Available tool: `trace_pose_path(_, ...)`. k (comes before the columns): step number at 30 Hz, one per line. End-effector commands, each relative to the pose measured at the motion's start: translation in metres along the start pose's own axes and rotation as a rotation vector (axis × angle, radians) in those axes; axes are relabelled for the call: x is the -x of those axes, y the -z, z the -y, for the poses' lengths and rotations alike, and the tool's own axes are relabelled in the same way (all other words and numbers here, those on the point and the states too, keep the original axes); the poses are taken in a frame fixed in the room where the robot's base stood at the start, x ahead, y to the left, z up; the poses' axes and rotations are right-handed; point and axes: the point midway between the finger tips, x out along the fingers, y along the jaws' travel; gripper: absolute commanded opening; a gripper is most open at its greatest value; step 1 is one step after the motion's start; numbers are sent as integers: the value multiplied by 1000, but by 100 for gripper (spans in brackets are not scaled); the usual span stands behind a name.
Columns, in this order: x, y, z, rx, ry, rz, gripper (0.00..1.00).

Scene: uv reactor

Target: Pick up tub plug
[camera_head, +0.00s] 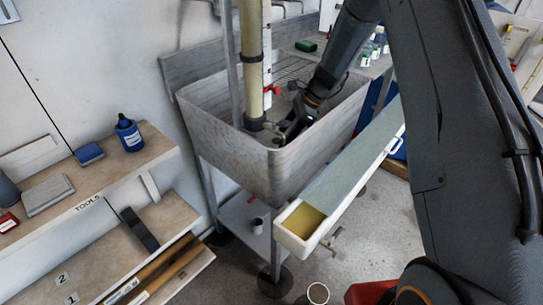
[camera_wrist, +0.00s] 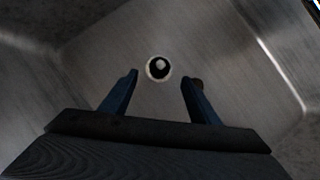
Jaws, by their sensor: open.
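The tub plug (camera_wrist: 158,69) shows in the wrist view as a small round black piece with a pale knob and a light ring around it, on the grey tub floor. I cannot tell whether it sits in a drain. My gripper (camera_wrist: 161,82) is open, and the plug appears between and just beyond its fingertips, not held. In the head view my gripper (camera_head: 288,133) reaches down inside the grey tub (camera_head: 235,158); the plug is hidden there.
The tub walls surround my gripper. A vertical yellowish pipe (camera_head: 252,50) stands by the tub. A long white trough (camera_head: 345,180) runs along the tub's right side. A tool shelf (camera_head: 95,195) is at left.

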Motion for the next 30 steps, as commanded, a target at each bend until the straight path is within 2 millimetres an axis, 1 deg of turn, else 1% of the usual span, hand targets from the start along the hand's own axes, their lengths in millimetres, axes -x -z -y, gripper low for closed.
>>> trace_pose_path(3,-13,-1,-1,2,-2,-1,56)
trace_pose_path(8,-24,-1,-1,3,-1,-2,56)
trace_pose_path(11,-35,-1,-1,3,-2,-2,56)
trace_pose_path(15,-57,-1,-2,3,-3,-3,56)
trace_pose_path(18,-66,-1,-1,4,-1,-2,56)
trace_pose_path(25,-68,-1,0,4,1,-3,56)
trace_pose_path(29,-68,-1,0,4,1,-3,34)
trace_pose_path(30,-68,-1,0,4,1,-3,27)
